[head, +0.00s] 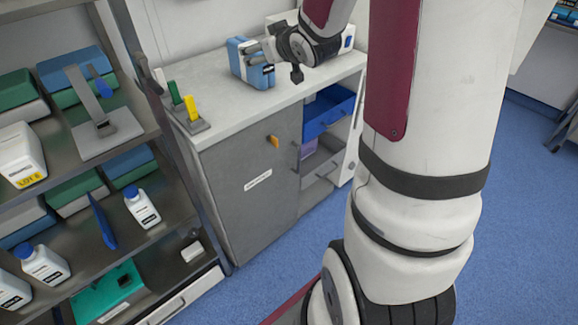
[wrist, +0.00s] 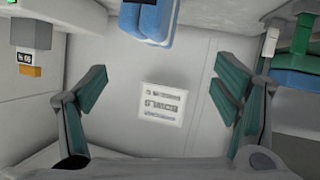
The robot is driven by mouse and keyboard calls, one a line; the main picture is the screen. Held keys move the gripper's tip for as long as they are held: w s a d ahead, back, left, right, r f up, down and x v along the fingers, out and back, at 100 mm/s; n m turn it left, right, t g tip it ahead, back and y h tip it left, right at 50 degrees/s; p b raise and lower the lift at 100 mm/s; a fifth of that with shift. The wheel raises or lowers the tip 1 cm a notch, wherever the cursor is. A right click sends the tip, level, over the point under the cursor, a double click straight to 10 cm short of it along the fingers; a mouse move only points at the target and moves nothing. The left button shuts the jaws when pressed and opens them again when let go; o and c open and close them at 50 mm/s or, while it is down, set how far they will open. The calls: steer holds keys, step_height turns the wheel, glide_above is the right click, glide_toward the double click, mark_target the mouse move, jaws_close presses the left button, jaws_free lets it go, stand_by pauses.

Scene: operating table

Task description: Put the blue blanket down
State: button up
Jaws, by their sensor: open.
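A blue folded bundle with paler bands, which looks like the blue blanket (head: 241,62), rests on the white counter (head: 290,99) in the head view. In the wrist view the blanket (wrist: 147,22) shows at the top edge, partly cut off, beyond my fingertips. My gripper (head: 264,58) is beside the blanket, to its right in the head view. In the wrist view my gripper (wrist: 161,88) has its fingers wide apart with nothing between them. A white label with print (wrist: 161,104) shows behind that gap.
Green and yellow upright pieces (head: 186,100) stand in a holder at the counter's left end. A shelf unit (head: 145,115) at the left holds folded green and blue bundles and white bottles.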

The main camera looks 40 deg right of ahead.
steer(key=s+a+g+y, duration=0.1)
steer(key=s+a+g, duration=0.2)
steer(key=s+a, duration=0.4)
steer(key=s+a+g+y, duration=0.1)
steer(key=s+a+g, duration=0.3)
steer(key=s, duration=1.3)
steer(key=s+a+g, duration=0.3)
steer(key=s+a, duration=0.8)
steer(key=s, duration=0.1)
steer(key=shift+a+r+g+y, duration=0.25)
steer(key=shift+r+g+y, duration=0.05)
steer(key=shift+r+y, duration=0.15)
